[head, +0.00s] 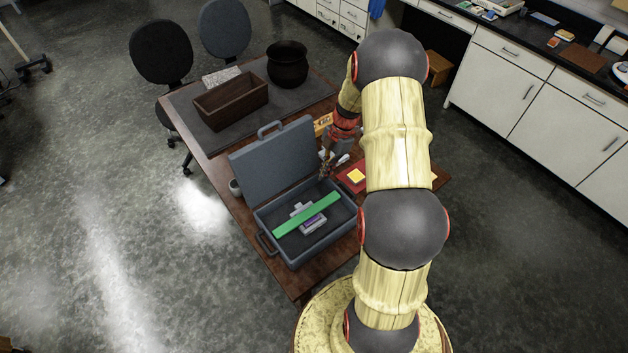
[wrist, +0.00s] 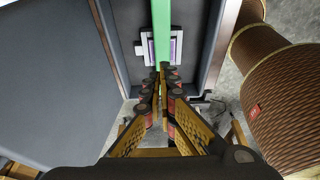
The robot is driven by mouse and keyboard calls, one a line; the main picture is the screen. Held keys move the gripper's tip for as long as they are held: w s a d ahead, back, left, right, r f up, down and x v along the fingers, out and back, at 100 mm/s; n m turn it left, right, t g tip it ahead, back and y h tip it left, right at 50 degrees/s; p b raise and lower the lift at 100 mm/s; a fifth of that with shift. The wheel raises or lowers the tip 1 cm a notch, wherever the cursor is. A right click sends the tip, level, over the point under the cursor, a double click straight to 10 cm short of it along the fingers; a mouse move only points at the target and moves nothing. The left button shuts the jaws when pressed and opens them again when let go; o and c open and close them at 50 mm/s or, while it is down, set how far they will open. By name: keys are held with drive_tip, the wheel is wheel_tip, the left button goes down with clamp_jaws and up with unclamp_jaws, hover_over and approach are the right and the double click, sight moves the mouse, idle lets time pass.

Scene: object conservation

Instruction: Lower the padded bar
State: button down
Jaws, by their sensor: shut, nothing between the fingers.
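A long green bar (head: 307,214), the only bar-like thing I see, lies slantwise in the open grey case (head: 262,216). Whether it is padded I cannot tell. It crosses over a white and purple piece (head: 313,224). In the wrist view the green bar (wrist: 162,20) runs down towards my fingertips, with the white and purple piece (wrist: 146,50) behind it. My gripper (wrist: 163,78) is shut and empty, its tips in line with the bar's near end. Whether they touch it I cannot tell. In the head view my gripper (head: 327,168) is by the case's back right corner.
The case lid (head: 272,158) stands open. A brown wooden box (head: 230,100) and a dark pot (head: 288,64) stand at the table's back. A red item with a yellow square (head: 356,176) lies right of the case. A small cup (head: 235,187) stands left of it.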

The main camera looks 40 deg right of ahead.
drive_tip(key=d+f+b, duration=0.1)
drive_tip(key=f+b, duration=0.1)
drive_tip(key=f, duration=0.1)
drive_tip(key=d+f+b, duration=0.2)
drive_tip(key=f+b, duration=0.1)
drive_tip(key=f, duration=0.1)
drive_tip(key=d+f+b, duration=0.2)
drive_tip(key=f+b, duration=0.1)
drive_tip(key=shift+d+f, duration=0.25)
drive_tip(key=shift+d+f+b, duration=0.3)
drive_tip(key=shift+f+b, duration=0.25)
drive_tip(key=shift+f, duration=0.3)
